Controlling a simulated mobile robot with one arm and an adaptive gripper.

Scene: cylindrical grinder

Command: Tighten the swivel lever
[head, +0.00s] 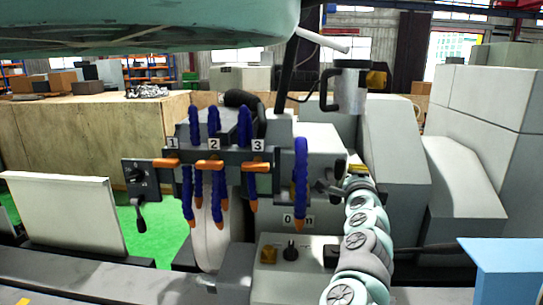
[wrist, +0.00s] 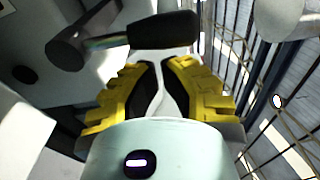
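In the wrist view the swivel lever (wrist: 165,30) has a thick black grip on a short metal shaft, joined to a dark round hub (wrist: 68,48) at upper left. The grip lies roughly level across the top of the picture, just beyond my fingertips. My gripper (wrist: 164,66) has yellow fingers with black inner pads. A narrow gap shows between the pads, with nothing held in it. I cannot tell whether a fingertip touches the grip. In the head view my gripper (head: 343,183) is small and at the grinder's right side, and the lever there is too small to make out clearly.
Blue coolant hoses (head: 219,185) with orange tips hang left of my arm, before the grinding wheel (head: 211,235). A switch panel (head: 140,179) stands farther left. Grey machine housings (head: 395,145) stand behind and right. Wire mesh (wrist: 240,60) lies right of my fingers.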

